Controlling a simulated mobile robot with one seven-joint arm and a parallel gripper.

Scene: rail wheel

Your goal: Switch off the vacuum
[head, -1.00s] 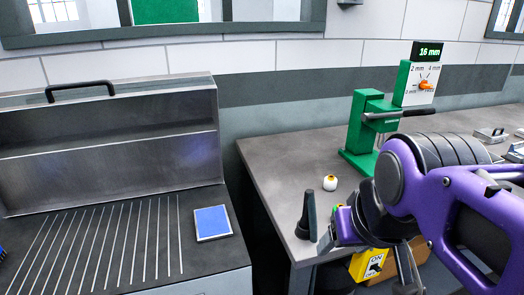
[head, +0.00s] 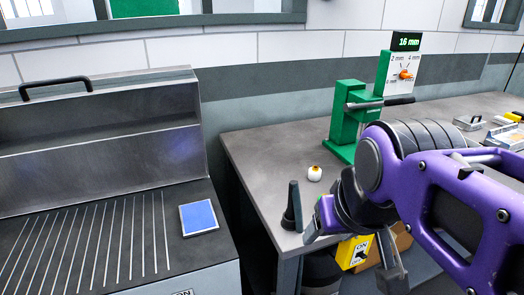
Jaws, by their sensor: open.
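A yellow switch box (head: 354,251) with a white plate and a dark toggle symbol hangs below the front edge of the workbench. Its lettering is partly hidden, and I cannot read the switch position. My gripper (head: 352,256) is open and empty in front of it. One finger is left of the box near the bench corner, and the other is lower right of it. I cannot tell whether either touches the box. A dark rounded body (head: 322,272), possibly the vacuum, stands under the bench. A black nozzle-like cone (head: 292,208) stands upright on the bench corner.
The grey workbench (head: 262,150) carries a white and orange knob-like item (head: 314,173) and a green press (head: 346,125). A slotted metal station (head: 100,235) with a blue pad (head: 198,217) is at left. A dark gap separates the two. A brown box (head: 402,237) is below the bench.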

